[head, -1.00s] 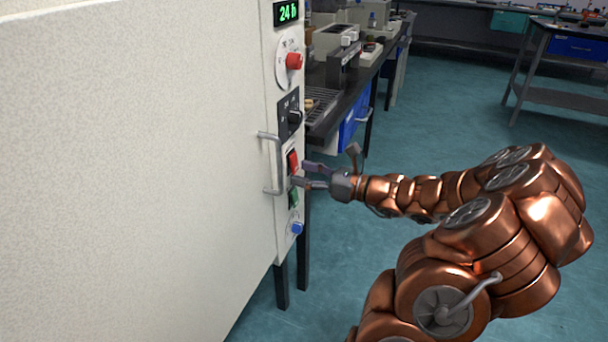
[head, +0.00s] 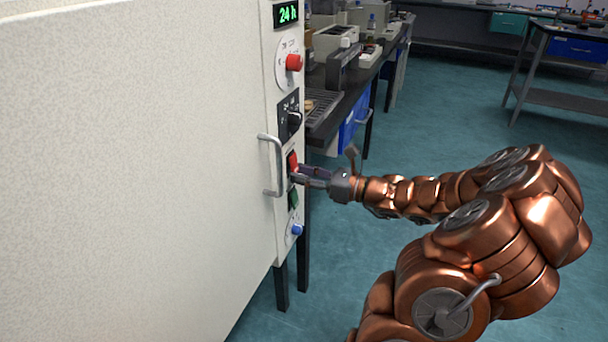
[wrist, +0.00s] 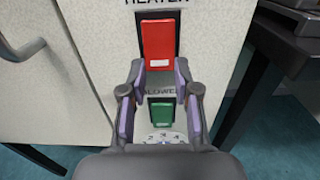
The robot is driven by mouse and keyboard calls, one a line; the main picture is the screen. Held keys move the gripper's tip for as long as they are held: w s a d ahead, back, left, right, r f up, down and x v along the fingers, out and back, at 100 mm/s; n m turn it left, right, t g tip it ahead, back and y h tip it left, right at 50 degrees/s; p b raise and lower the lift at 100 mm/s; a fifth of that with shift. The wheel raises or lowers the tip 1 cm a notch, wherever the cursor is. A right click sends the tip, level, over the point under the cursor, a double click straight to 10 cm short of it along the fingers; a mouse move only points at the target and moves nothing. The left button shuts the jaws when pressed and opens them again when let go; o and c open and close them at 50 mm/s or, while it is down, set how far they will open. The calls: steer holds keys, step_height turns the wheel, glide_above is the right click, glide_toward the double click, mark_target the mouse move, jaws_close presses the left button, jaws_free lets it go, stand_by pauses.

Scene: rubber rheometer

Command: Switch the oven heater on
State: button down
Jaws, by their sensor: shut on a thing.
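The oven (head: 130,150) is a large cream cabinet filling the left of the head view. On its narrow control panel is the red heater rocker switch (head: 292,160), which shows under the label HEATER in the wrist view (wrist: 157,40). My gripper (head: 297,175) is at this switch. In the wrist view its fingertips (wrist: 159,70) sit at either side of the rocker's lower end, shut on it. A green rocker (wrist: 160,114), labelled BLOWER, lies just below, between the finger bases. I cannot tell which way the red rocker is tilted.
The oven's door handle (head: 277,165) is close to the left of the switches. A red knob (head: 293,62), a black knob (head: 294,121) and a blue knob (head: 297,230) share the panel.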

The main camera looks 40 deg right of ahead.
steer(key=shift+w+a+f+t+y, duration=0.15)
steer(key=shift+t+y, duration=0.15)
steer(key=shift+t, duration=0.2)
steer(key=c, duration=0.8)
jaws_free()
steer(key=shift+c, duration=0.2)
steer(key=v, duration=1.2)
